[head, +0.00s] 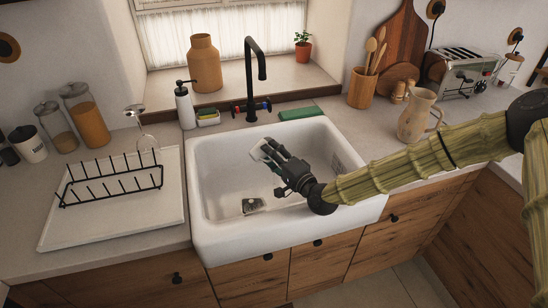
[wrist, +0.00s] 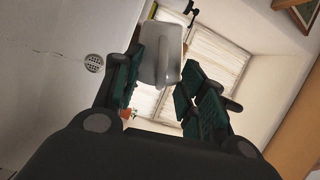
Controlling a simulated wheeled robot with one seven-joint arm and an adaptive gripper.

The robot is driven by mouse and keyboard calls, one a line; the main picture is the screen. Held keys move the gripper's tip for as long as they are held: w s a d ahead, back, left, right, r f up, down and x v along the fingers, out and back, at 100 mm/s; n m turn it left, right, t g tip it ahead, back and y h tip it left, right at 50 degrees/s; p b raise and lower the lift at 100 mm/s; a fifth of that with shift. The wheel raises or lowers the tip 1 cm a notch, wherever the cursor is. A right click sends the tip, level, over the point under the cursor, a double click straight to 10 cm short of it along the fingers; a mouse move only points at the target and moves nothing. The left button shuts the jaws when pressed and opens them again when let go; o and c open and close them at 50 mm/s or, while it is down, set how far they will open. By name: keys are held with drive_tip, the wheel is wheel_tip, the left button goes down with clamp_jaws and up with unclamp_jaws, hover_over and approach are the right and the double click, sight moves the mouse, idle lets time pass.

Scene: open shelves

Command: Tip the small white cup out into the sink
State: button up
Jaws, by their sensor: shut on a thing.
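The small white cup (head: 257,152) is at the tip of my gripper (head: 268,154), above the white sink basin (head: 214,232). In the wrist view the pale cup (wrist: 153,55) sits between the dark green finger pads of my gripper (wrist: 156,80), which is shut on it. The cup looks tilted in the head view, but I cannot make out its mouth or any contents. The fingers hide part of it. The drain (head: 251,206) shows in the basin floor, below and a little left of my gripper.
A black faucet (head: 251,80) stands behind the sink, with a soap bottle (head: 185,106) to its left and a green sponge (head: 301,113) to its right. A dish rack (head: 112,185) is on the left counter. A pitcher (head: 415,115) stands right, just behind my arm.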

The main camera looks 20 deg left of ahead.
drive_tip(key=m, duration=0.2)
drive_tip(key=shift+w+d+r+m, duration=0.15)
drive_tip(key=shift+w+d+m, duration=0.15)
drive_tip(key=shift+w+d, duration=0.1)
drive_tip(key=shift+b, duration=0.35)
